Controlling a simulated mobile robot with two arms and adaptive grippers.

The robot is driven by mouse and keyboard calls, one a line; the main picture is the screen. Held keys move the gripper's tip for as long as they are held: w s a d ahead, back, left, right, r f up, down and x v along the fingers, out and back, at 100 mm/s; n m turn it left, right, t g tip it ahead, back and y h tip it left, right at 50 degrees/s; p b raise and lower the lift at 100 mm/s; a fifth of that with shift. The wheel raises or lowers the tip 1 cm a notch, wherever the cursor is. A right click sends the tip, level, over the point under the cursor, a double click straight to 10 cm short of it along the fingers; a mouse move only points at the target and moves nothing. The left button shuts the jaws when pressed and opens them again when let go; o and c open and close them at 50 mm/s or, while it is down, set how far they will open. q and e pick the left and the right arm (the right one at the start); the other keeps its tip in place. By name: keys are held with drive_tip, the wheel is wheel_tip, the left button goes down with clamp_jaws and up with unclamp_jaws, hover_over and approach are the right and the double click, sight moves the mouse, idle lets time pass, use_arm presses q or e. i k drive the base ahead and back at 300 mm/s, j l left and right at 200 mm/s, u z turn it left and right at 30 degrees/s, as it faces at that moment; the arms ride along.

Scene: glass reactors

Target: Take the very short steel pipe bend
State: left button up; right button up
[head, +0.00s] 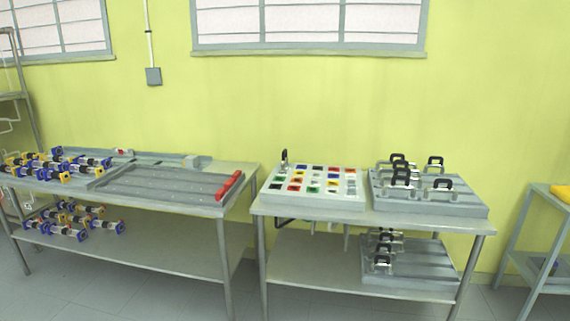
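Several steel pipe pieces with black handles (436,161) stand in a grey tray (430,208) on the right part of the middle table. More of them (383,262) stand in a second grey tray (420,275) on the shelf below. Another black-handled piece (284,156) stands at the back left corner of a white panel. I cannot tell from here which piece is the very short bend, as they are small and overlap. Neither of my grippers is in view.
The middle table (440,225) carries a white panel (330,201) with coloured squares. The left table (150,199) holds several blue and yellow glass parts (62,168), a mostly empty grey tray (150,186) and red pieces (229,184). Floor shows in front.

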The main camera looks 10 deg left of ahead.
sight(284, 162)
drive_tip(key=i+j, duration=0.2)
drive_tip(key=i, duration=0.35)
drive_tip(key=i+j, duration=0.15)
drive_tip(key=i, duration=0.35)
